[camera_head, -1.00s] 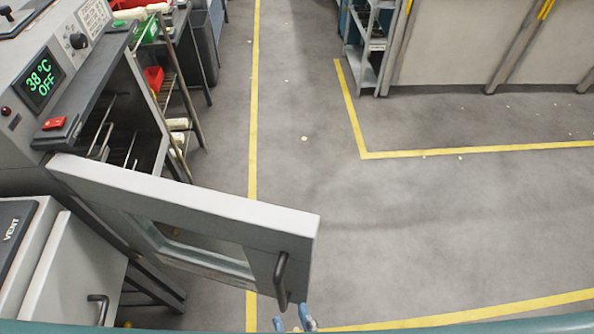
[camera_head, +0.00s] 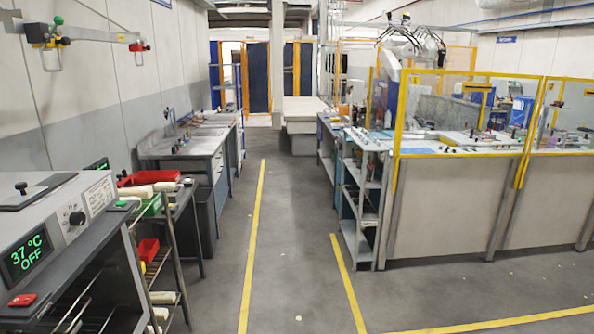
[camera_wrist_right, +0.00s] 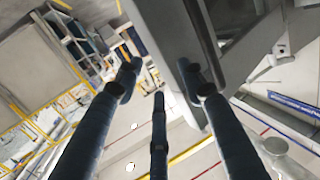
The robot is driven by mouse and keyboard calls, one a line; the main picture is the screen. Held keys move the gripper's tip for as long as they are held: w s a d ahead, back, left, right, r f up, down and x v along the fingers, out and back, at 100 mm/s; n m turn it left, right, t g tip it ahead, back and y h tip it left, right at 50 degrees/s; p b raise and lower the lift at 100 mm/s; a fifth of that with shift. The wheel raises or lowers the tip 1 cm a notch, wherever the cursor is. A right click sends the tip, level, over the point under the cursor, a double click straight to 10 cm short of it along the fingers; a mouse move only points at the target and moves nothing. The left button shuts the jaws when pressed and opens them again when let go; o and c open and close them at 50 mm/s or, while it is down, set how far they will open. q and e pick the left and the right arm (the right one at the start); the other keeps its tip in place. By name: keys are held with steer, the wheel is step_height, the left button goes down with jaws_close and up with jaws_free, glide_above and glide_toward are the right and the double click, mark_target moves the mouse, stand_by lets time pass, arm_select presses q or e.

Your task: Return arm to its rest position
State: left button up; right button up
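My right gripper (camera_wrist_right: 160,85) shows in the right wrist view. Its dark blue fingers are spread apart with nothing held between them, so it is open. The wrist view is tilted and looks over the room, with walls, yellow-edged panels and a large grey surface behind the fingers. In the head view neither gripper nor arm shows. A grey oven (camera_head: 60,232) stands at the left with its display reading 37 °C OFF. Its front opening is dark with wire racks inside, and its door is outside the view. My left gripper is in no current view.
A wire shelf (camera_head: 166,262) with red and green bins stands just beyond the oven. Grey benches (camera_head: 185,148) line the left wall. A yellow-framed workcell (camera_head: 455,205) and shelving (camera_head: 362,205) stand right. The marked floor aisle (camera_head: 292,215) between them is clear.

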steer(key=w+d+f+g+h, duration=0.3)
steer(key=w+d+f+g, duration=0.3)
steer(key=w+d+f, duration=0.3)
steer(key=s+d+r+m+g+h, duration=0.25)
steer(key=d+g, duration=0.35)
steer(key=d, duration=0.5)
steer(key=s+f+g+b, duration=0.1)
steer(key=s+f+b, duration=0.1)
steer(key=f, duration=1.3)
steer(key=s+f+g+b, duration=0.1)
steer(key=s+f, duration=0.1)
steer(key=f, duration=1.3)
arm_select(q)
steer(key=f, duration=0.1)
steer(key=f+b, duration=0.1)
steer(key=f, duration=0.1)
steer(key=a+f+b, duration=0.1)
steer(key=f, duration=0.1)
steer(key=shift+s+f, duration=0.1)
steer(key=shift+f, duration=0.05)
arm_select(e)
steer(key=s+d+f, duration=0.2)
steer(key=s+f, duration=1.4)
steer(key=f, duration=0.1)
steer(key=shift+s+d+f+n+g, duration=0.2)
steer(key=shift+d+n+g, duration=0.15)
steer(key=shift+g, duration=0.05)
